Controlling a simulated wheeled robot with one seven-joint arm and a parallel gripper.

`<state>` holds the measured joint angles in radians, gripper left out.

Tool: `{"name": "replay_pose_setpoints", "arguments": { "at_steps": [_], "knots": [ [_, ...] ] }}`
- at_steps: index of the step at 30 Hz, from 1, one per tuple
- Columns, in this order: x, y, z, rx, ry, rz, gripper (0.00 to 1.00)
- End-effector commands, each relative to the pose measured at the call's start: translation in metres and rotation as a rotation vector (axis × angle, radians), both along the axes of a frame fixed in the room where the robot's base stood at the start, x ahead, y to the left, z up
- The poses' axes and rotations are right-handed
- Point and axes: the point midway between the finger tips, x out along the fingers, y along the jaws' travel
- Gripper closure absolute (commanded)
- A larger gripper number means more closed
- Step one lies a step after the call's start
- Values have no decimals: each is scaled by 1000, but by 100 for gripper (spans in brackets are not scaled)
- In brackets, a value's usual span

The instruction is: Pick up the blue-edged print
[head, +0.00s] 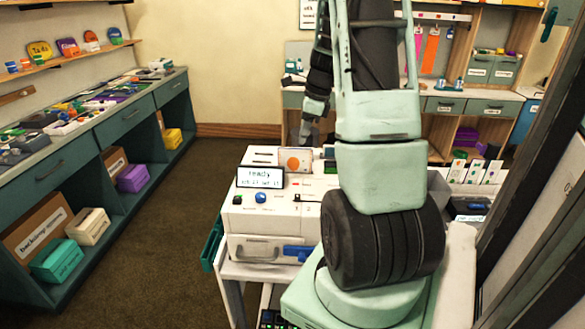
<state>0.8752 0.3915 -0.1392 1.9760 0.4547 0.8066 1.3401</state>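I cannot pick out a print with a clearly blue edge. A small white card or panel with an orange disc (296,160) stands upright on top of the white machine (262,213); its edge colour is too small to tell. Several narrow white cards (475,172) stand in a row to the right of my arm, with small coloured marks. My gripper (307,132) hangs at the far end of my arm, beyond the machine's back edge, and looks apart from the cards. Its fingers are too small and dark to read. My arm hides the machine's right part.
The machine has a screen reading "ready" (260,178), a blue knob (260,197) and a front drawer with a blue part (298,252). A long cluttered counter (95,120) runs along the left. Brown floor (150,240) lies clear between. A dark post stands close right.

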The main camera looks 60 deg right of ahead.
Motion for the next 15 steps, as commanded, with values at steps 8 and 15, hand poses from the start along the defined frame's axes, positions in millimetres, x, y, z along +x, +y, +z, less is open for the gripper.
{"name": "replay_pose_setpoints", "arguments": {
  "at_steps": [8,15],
  "knots": [
    [9,5,-37,1,0,1,71],
    [15,11,-54,3,2,1,71]
  ]
}}
